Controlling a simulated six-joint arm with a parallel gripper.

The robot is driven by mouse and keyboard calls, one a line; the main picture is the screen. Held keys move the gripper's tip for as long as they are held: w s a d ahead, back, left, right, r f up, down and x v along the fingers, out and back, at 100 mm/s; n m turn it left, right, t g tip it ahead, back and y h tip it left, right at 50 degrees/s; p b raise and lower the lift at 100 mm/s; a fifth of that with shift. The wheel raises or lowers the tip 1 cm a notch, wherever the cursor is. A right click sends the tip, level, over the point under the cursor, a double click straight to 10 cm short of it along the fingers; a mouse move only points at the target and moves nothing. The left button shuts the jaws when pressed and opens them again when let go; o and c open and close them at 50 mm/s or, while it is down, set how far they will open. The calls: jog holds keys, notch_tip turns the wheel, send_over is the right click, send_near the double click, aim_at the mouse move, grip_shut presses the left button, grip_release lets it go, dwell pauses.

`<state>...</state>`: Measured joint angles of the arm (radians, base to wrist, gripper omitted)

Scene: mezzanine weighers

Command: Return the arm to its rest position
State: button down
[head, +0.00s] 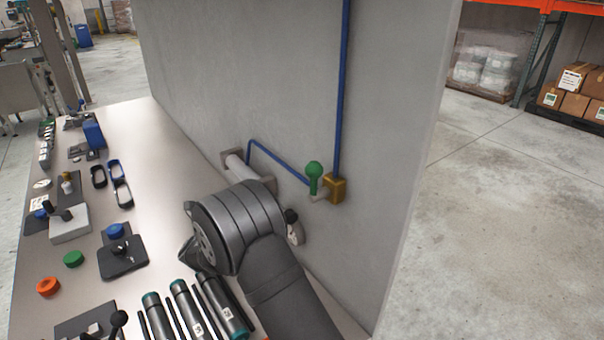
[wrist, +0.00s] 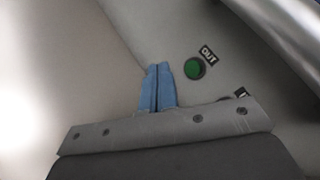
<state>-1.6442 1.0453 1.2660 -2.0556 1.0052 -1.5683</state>
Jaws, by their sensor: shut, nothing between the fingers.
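My gripper (wrist: 158,68) shows in the wrist view as two blue fingers pressed together, shut and empty. A pale grey surface lies beyond them, and nothing touches the fingertips as far as I can see. In the head view my dark grey arm rises from the bottom edge in front of the grey wall. Its large rounded joint is over the right side of the bench. The fingers are hidden in that view.
A green button (wrist: 194,68) beside an "OUT" label (wrist: 207,54) is near my fingers. The grey wall (head: 270,80) carries a blue pipe (head: 342,100) and a green-handled valve (head: 314,172). Dark cylinders (head: 188,308) lie on the bench (head: 165,160) beside my arm; its left side is crowded.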

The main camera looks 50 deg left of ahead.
jog(key=shift+w, duration=1.2)
jog(key=s, duration=0.6)
jog(key=shift+s, duration=0.2)
